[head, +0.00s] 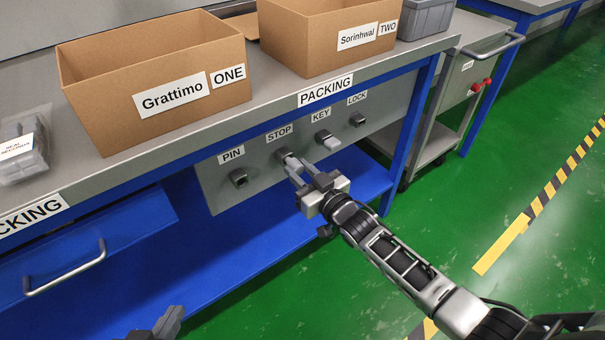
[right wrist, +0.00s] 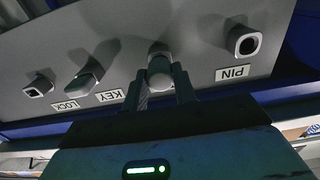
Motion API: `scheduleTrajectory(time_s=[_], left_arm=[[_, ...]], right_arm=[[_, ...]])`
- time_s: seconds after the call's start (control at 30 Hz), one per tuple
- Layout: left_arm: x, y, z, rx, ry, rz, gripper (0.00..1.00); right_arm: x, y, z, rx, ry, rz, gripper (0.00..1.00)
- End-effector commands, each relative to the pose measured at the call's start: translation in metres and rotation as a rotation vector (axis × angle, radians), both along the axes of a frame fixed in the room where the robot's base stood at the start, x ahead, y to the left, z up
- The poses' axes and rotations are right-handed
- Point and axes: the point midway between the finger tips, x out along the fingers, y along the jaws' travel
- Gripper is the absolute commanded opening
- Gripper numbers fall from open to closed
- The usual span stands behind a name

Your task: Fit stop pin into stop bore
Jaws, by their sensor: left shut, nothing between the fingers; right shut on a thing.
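The stop bore (head: 283,154) is a grey socket under the STOP label (head: 279,132) on the grey panel. My right gripper (head: 297,172) is at it, shut on the stop pin. In the right wrist view the pin (right wrist: 160,74) is a short grey cylinder between the two fingers, seen nearly end-on, lined up in front of the stop bore (right wrist: 158,48). The pin's far end and the bore's mouth are hidden, so I cannot tell how deep it sits. My left gripper (head: 170,323) is shut and empty at the bottom edge of the head view.
The PIN socket (head: 238,178) is left of the stop bore; the KEY fitting (head: 327,140) and LOCK socket (head: 357,120) are right. Two cardboard boxes, ONE (head: 180,118) and TWO (head: 310,55), stand on the bench above. A grey cart (head: 445,110) stands at right.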

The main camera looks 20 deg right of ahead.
Motion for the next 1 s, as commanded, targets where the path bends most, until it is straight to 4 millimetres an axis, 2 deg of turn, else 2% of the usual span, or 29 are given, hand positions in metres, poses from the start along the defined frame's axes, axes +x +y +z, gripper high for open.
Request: scheduleTrajectory(time_s=[0.5, 0.53, 0.6, 1.0], left_arm=[[0.0, 0.0, -0.007, 0.0, -0.001, 0.0, 0.0], [0.0, 0.0, -0.007, 0.0, -0.001, 0.0, 0.0], [0.0, 0.0, -0.006, -0.001, -0.001, 0.001, 0.0], [-0.001, -0.001, -0.008, -0.009, 0.014, 0.002, 0.0]], right_arm=[[0.012, 0.005, 0.0, 0.001, 0.0, 0.0, 0.0], [0.012, 0.005, 0.0, 0.001, 0.0, 0.0, 0.33], [0.012, 0.005, 0.0, 0.001, 0.0, 0.0, 0.52], [0.012, 0.004, 0.0, 0.0, 0.001, 0.0, 0.53]])
